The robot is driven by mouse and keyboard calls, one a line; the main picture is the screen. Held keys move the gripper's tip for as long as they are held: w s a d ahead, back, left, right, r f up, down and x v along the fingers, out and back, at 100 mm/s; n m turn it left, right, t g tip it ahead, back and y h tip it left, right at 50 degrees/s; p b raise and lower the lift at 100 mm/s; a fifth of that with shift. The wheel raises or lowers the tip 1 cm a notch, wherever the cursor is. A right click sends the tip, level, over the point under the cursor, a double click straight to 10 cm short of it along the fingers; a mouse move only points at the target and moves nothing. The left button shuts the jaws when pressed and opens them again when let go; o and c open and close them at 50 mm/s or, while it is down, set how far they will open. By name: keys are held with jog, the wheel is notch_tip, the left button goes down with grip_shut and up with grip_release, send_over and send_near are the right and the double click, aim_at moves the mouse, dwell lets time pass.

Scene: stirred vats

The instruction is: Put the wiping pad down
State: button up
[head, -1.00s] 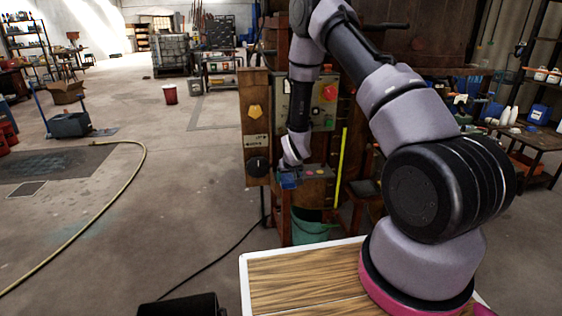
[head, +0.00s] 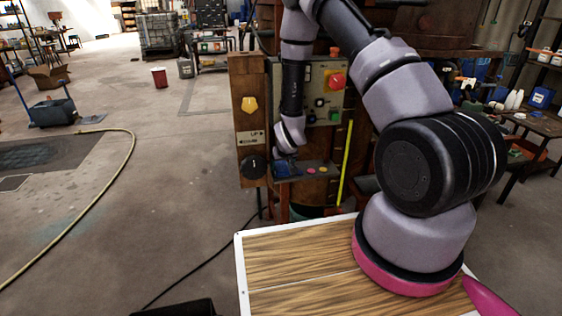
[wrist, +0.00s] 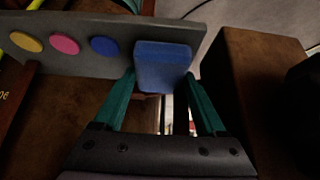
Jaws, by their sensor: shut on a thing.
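The wiping pad (wrist: 162,65) is a blue block between the teal fingers of my gripper (wrist: 161,82) in the wrist view. My gripper is shut on it. The pad overlaps the end of a grey ledge (wrist: 180,35) in the picture; I cannot tell whether it touches it. Yellow (wrist: 26,41), pink (wrist: 65,44) and blue (wrist: 104,46) discs lie in a row on the ledge, left of the pad. In the head view my gripper (head: 285,163) is small, at the left end of the ledge (head: 322,176).
A control panel with a red button (head: 336,80) stands behind the ledge. A dark block (wrist: 258,75) is right of my gripper in the wrist view. The floor at left is open, crossed by a hose (head: 105,190).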

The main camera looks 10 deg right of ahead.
jog(key=shift+f, duration=0.15)
jog(key=o, duration=1.1)
jog(key=shift+o, duration=0.2)
jog(key=v, duration=1.2)
jog(key=shift+r, duration=0.2)
jog(key=shift+s, duration=0.1)
